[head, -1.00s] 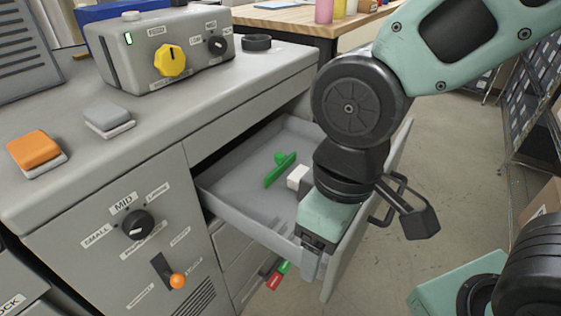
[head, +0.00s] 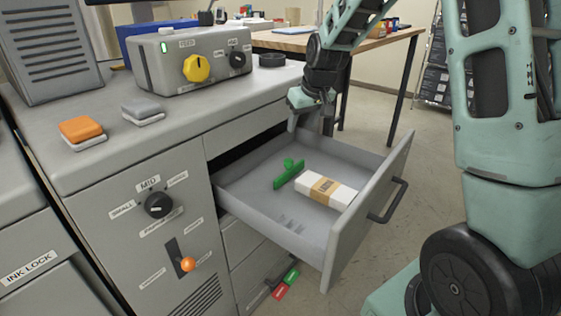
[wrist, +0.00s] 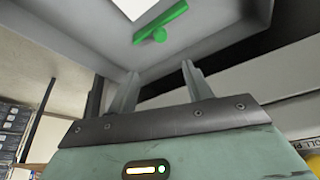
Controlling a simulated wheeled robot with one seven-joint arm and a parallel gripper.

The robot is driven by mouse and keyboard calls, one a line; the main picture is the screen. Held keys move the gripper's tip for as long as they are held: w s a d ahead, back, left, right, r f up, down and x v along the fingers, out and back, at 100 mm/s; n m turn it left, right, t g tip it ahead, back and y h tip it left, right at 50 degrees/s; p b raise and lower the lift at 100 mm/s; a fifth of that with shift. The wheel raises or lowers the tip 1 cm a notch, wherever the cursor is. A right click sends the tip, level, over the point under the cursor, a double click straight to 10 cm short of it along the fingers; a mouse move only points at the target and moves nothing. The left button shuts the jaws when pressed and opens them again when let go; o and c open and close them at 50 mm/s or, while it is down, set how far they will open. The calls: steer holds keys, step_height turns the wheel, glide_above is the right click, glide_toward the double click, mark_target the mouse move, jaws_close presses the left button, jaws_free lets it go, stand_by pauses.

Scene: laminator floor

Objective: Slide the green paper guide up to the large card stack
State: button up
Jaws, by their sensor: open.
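The green paper guide (head: 288,174) stands in the open grey drawer (head: 255,208), with a green knob on its far side. The large card stack (head: 326,190) is white with a tan labelled band and lies to the right of the guide, a narrow gap apart as far as I can tell. My gripper (head: 303,121) is over the back of the drawer, above and beyond the guide, empty. In the wrist view my gripper's two fingers (wrist: 158,85) are spread apart, and the guide (wrist: 160,24) with its knob shows ahead of them, with the white stack (wrist: 132,6) beyond.
The drawer's walls and front handle (head: 388,201) enclose the guide and stack. The drawer floor left of the guide is bare.

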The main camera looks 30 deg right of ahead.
mark_target(289, 160)
steer(key=x, duration=1.6)
steer(key=shift+f+p, duration=0.25)
steer(key=shift+p, duration=0.1)
